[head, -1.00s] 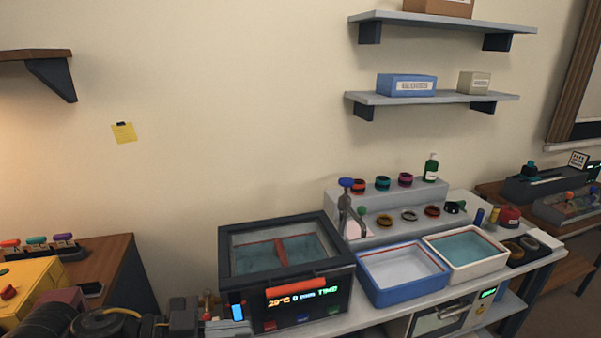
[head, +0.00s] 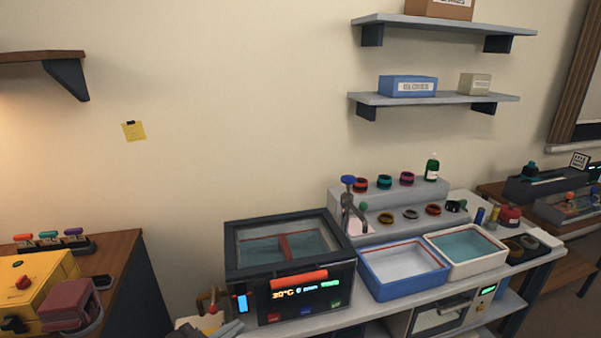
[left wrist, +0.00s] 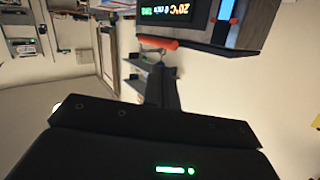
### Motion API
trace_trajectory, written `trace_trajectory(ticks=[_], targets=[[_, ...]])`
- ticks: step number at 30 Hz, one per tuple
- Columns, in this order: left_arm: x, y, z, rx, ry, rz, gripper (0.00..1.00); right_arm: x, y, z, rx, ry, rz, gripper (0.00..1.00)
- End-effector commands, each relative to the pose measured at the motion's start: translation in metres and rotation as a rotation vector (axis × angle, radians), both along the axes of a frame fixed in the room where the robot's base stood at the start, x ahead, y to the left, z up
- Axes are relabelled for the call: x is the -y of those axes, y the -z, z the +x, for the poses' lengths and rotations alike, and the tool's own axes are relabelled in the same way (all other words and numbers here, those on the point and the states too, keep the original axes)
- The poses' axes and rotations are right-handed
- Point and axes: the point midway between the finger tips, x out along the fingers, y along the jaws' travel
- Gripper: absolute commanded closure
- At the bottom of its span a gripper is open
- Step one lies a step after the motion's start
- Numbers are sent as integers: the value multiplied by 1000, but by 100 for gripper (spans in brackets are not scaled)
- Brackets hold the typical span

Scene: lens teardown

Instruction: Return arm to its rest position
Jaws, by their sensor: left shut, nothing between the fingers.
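Most of my left arm is out of the head view. My right gripper is not in view.
A blue tray (head: 405,289) and a white tray of liquid (head: 465,268) stand right of the bath. Several rings sit on the grey stepped rack (head: 390,222). A yellow machine (head: 30,290) stands on the wooden table at left. Wall shelves (head: 435,99) hang above.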

Motion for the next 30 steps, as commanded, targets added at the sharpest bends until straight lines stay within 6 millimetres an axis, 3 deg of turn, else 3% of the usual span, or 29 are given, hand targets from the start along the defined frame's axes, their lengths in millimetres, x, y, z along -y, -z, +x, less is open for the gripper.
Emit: trace_trajectory(ticks=[2, 6, 9, 15, 19, 26, 30], targets=[[-21, 39, -10, -119, -156, 32, 100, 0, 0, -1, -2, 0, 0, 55], [-68, 116, -54, -404, -388, 156, 100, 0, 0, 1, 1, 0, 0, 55], [-87, 153, -93, -579, -465, 225, 100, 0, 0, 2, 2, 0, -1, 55], [-107, 200, -167, -867, -524, 317, 100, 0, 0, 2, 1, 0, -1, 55], [-113, 219, -215, -1035, -530, 357, 100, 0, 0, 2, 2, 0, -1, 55], [-110, 300, -194, -1052, -520, 375, 100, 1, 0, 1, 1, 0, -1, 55], [-110, 359, -193, -1073, -515, 386, 100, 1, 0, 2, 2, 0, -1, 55]])
